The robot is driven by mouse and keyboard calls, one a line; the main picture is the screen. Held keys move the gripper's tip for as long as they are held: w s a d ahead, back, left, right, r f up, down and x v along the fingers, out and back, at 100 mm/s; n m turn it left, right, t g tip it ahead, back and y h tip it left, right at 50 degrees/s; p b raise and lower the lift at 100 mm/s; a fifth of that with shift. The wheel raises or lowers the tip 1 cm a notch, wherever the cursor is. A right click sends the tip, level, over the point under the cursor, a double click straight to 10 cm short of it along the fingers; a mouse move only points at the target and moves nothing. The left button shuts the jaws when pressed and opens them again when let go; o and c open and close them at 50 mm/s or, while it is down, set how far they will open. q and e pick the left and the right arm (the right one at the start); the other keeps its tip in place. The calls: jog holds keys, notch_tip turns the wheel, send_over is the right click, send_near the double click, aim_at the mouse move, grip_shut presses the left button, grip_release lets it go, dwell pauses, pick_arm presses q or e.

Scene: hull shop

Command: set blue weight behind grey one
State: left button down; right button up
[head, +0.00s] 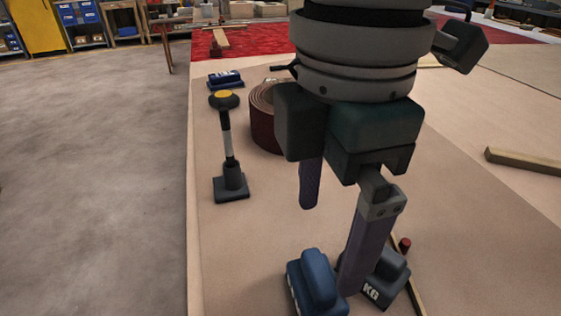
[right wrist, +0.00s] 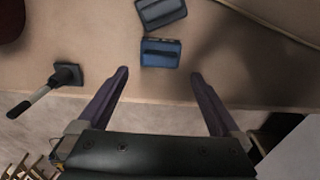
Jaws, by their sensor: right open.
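A blue weight (head: 314,280) stands at the bottom of the head view, with a grey weight (head: 388,282) marked KG just to its right. In the right wrist view the blue weight (right wrist: 160,54) lies just past the fingertips, and the grey weight (right wrist: 161,13) is beyond it, with a small gap between them. My right gripper (head: 329,245) is open and empty above the table, its fingers spread; it also shows in the right wrist view (right wrist: 160,74). One finger partly covers the weights in the head view. My left gripper is not in view.
A brown roll (head: 264,122) and another blue object (head: 226,79) are farther back. A wooden strip (head: 525,161) lies at the right. Open table lies between.

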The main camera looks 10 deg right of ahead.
aim_at(319, 270)
jog(key=s+a+f+m+t+y, duration=0.1)
jog(key=s+a+m+t+y, duration=0.1)
jog(key=s+a+m+y, duration=0.4)
jog(key=d+f+m+h, duration=0.1)
jog(key=d+m, duration=0.1)
jog(key=d+f+m+t, duration=0.1)
jog(key=d+m, duration=0.1)
jog(key=s+d+f+m+h, duration=0.1)
jog(key=d+m, duration=0.1)
jog(key=shift+s+d+f+t+h, duration=0.1)
jog(key=shift+d+f+t+h, duration=0.1)
jog(key=shift+f+t+h, duration=0.15)
jog(key=s+d+m+h, duration=0.1)
jog(key=d, duration=0.2)
jog(key=s+d+f+m+h, duration=0.1)
jog(key=s+d+m, duration=0.1)
jog(key=d, duration=0.1)
jog(key=s+d+f+m+h, duration=0.1)
jog(key=s+d, duration=0.1)
jog(key=d, duration=0.1)
